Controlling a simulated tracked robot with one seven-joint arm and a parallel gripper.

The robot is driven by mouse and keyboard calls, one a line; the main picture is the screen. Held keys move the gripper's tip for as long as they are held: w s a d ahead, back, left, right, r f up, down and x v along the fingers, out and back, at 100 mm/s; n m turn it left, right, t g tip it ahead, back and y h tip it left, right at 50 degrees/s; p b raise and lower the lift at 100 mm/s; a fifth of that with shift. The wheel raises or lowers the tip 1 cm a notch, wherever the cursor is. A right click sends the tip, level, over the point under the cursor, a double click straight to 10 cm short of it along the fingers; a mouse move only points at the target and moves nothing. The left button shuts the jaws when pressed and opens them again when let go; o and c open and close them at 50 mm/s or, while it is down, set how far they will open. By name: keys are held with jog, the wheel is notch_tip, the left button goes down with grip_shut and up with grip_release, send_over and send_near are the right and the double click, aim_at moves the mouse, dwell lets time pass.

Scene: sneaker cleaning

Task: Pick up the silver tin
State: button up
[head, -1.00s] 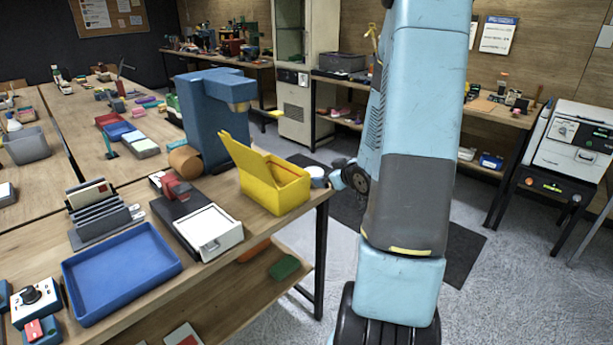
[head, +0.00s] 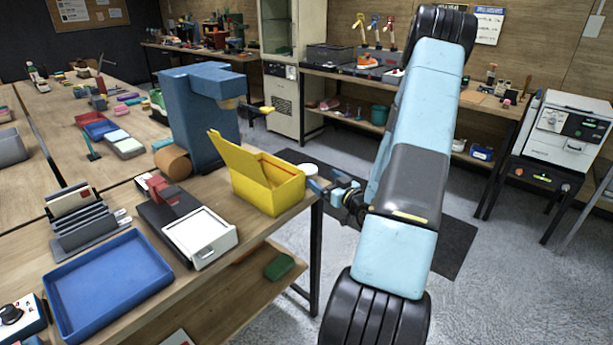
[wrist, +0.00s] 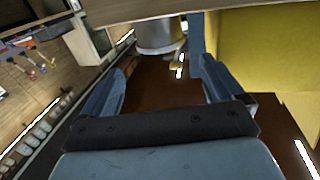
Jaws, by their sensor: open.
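The silver tin (head: 308,169) is a short round can with a pale lid. In the head view it stands at the table's right end, just behind the yellow box (head: 268,190), which hides part of it. In the wrist view the tin (wrist: 158,36) is at the top, beyond my fingertips and roughly centred between them. My gripper (head: 328,184) is at the table corner beside the yellow box, close to the tin. In the wrist view my gripper (wrist: 158,78) has its two blue fingers spread, with nothing between them. I cannot tell the exact gap to the tin.
The yellow box with its raised lid stands close beside my gripper, filling the right of the wrist view (wrist: 262,48). A blue machine (head: 200,115) stands behind it. A white drawer unit (head: 201,238) and a blue tray (head: 108,283) are to the left. Open floor lies right of the table.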

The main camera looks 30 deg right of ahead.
aim_at(306, 168)
jog(key=w, duration=0.5)
jog(key=shift+a, duration=0.4)
jog(key=shift+w+a+f, duration=0.1)
jog(key=shift+w+a, duration=0.05)
jog(key=shift+w, duration=0.7)
jog(key=shift+w+a+f, duration=0.1)
jog(key=shift+w+f, duration=0.05)
jog(key=shift+w, duration=0.7)
jog(key=shift+w+a+f, duration=0.1)
jog(key=shift+w+a, duration=0.05)
jog(key=shift+w, duration=0.7)
jog(key=c, duration=0.9)
